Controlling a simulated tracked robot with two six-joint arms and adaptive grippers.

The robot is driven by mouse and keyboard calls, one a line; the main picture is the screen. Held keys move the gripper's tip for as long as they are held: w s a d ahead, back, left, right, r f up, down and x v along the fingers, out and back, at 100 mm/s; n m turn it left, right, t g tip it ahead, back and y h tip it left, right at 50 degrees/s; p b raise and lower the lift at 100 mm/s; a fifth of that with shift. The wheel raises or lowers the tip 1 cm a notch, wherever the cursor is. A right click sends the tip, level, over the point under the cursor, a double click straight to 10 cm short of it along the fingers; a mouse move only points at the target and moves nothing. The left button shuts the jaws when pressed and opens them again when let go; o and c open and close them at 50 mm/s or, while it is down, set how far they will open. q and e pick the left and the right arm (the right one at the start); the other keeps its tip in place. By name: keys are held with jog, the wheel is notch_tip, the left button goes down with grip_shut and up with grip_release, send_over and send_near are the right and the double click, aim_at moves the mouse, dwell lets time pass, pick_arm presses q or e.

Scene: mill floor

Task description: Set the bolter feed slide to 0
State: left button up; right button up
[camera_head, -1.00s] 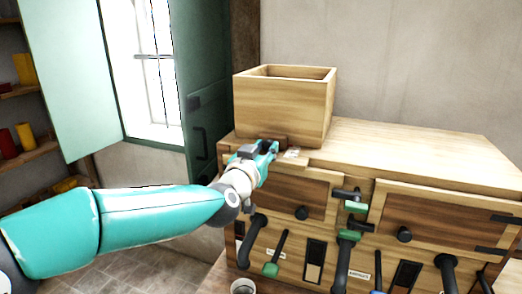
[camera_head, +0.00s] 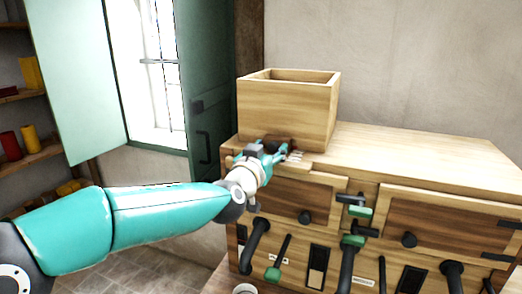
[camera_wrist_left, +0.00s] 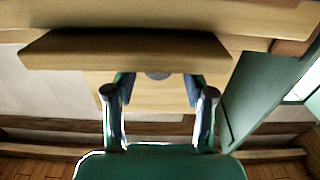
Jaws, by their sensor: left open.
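The bolter cabinet (camera_head: 420,150) is wooden, with an open wooden hopper box (camera_head: 285,112) on its top left. A small dark brown piece (camera_head: 278,142), possibly the feed slide, sits at the foot of the hopper, with a pale marked plate (camera_head: 295,156) beside it. The marks are too small to read. My left gripper (camera_head: 280,151) is open at this spot and partly hides the piece. In the left wrist view the gripper's fingers (camera_wrist_left: 160,92) stand apart, with a dark rounded part (camera_wrist_left: 157,75) showing between them; contact cannot be told. My right gripper is not in view.
The cabinet front carries doors with dark knobs, green-tipped levers (camera_head: 354,240) and black curved pipes (camera_head: 255,245). A green shutter (camera_head: 205,100) stands by the window at left. The cabinet top right of the hopper is clear.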

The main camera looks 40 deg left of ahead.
pick_arm(q)
jog(key=shift+s, duration=0.1)
jog(key=v, duration=1.1)
jog(key=shift+s+d, duration=0.2)
jog(key=shift+s, duration=0.1)
